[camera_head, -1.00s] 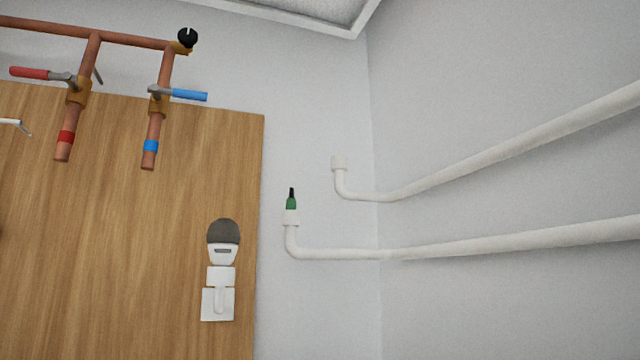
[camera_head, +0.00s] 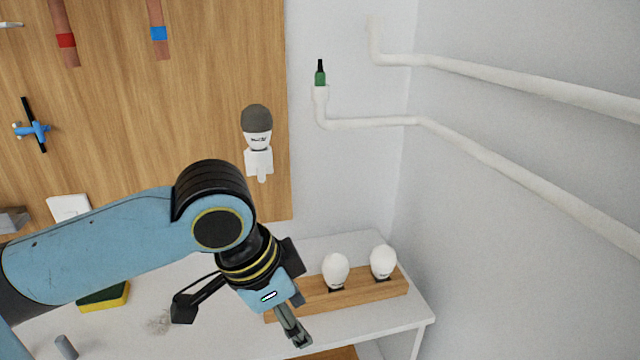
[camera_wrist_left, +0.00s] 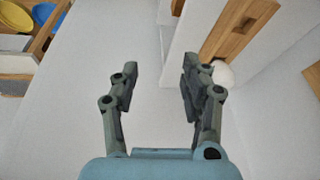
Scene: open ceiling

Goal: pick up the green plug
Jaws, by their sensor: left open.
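The green plug (camera_head: 320,76), with a thin black tip, stands upright in the open end of the lower white pipe (camera_head: 350,122) on the wall. My left gripper (camera_head: 298,338) is low in the head view, over the front of the white table, well below the plug. It points down. In the left wrist view its two fingers (camera_wrist_left: 160,82) are spread apart with nothing between them. The plug does not show in the left wrist view. My right gripper is in neither view.
Two white bulbs stand in a wooden holder (camera_head: 390,291) on the white table (camera_head: 215,343), beside my left gripper. A yellow-green sponge (camera_head: 104,298) lies at left. A dark-topped lamp (camera_head: 257,128) hangs on the wooden board (camera_head: 200,110). A second white pipe (camera_head: 480,72) runs above the plug's pipe.

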